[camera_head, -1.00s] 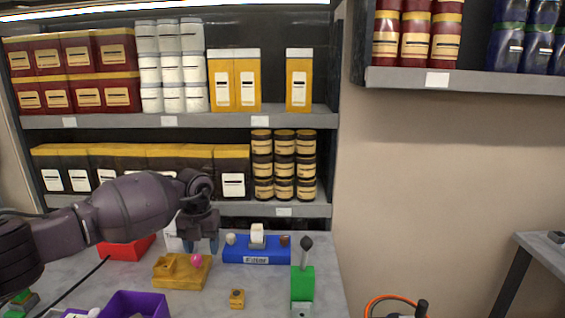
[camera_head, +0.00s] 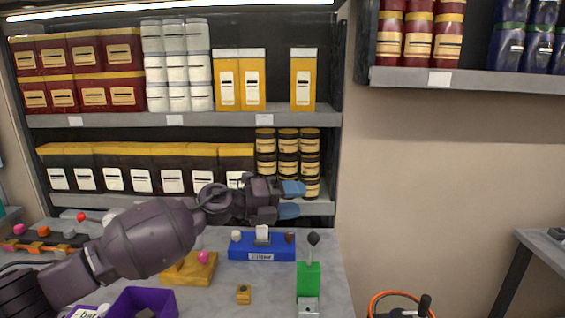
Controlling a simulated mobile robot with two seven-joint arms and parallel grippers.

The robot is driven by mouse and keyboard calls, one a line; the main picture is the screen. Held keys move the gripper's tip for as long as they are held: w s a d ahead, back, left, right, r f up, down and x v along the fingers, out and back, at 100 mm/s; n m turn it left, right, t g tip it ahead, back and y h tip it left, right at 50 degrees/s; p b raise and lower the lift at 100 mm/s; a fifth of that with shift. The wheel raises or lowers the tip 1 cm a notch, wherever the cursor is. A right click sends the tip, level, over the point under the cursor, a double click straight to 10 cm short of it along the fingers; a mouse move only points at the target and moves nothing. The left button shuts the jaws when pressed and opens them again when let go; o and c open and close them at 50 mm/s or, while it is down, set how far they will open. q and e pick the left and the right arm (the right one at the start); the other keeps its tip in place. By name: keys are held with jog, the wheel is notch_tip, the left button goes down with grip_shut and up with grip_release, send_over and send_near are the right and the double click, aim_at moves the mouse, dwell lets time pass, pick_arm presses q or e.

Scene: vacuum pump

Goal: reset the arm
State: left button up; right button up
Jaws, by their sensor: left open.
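My left arm comes in from the left in the head view and reaches over the table. My left gripper (camera_head: 291,199) points to the right with its two blue fingertips spread apart and nothing between them. It is in the air above and behind the blue block (camera_head: 262,247), in front of the lower shelf. My right gripper is not in view. My left arm hides part of the table and part of the yellow block (camera_head: 190,270).
The grey table (camera_head: 215,301) also bears a purple bin (camera_head: 140,303), a small yellow piece (camera_head: 243,293) and a green block with a black-knobbed lever (camera_head: 308,280). Stocked shelves (camera_head: 190,119) stand behind. Open floor space with an orange ring (camera_head: 400,297) is at right.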

pick_arm(q)
jog(key=s+a+f+n+t+y, duration=0.55)
jog(key=a+f+n, duration=0.4)
jog(key=n, duration=0.45)
jog(key=s+a+f+n+t+y, duration=0.4)
jog(key=a+f+n+t+y, duration=0.4)
jog(key=n, duration=0.6)
jog(key=s+a+f+n+g+y, duration=0.1)
jog(key=s+a+f+n+g, duration=0.2)
jog(key=s+a+f, duration=0.3)
jog(key=s+a+f+n+g+y, duration=0.2)
jog(key=s+a+f, duration=0.4)
jog(key=s+f, duration=1)
jog(key=s+n+g, duration=0.1)
jog(key=s+n, duration=0.1)
jog(key=s, duration=0.2)
jog(key=shift+a+g, duration=0.2)
jog(key=shift+g, duration=0.15)
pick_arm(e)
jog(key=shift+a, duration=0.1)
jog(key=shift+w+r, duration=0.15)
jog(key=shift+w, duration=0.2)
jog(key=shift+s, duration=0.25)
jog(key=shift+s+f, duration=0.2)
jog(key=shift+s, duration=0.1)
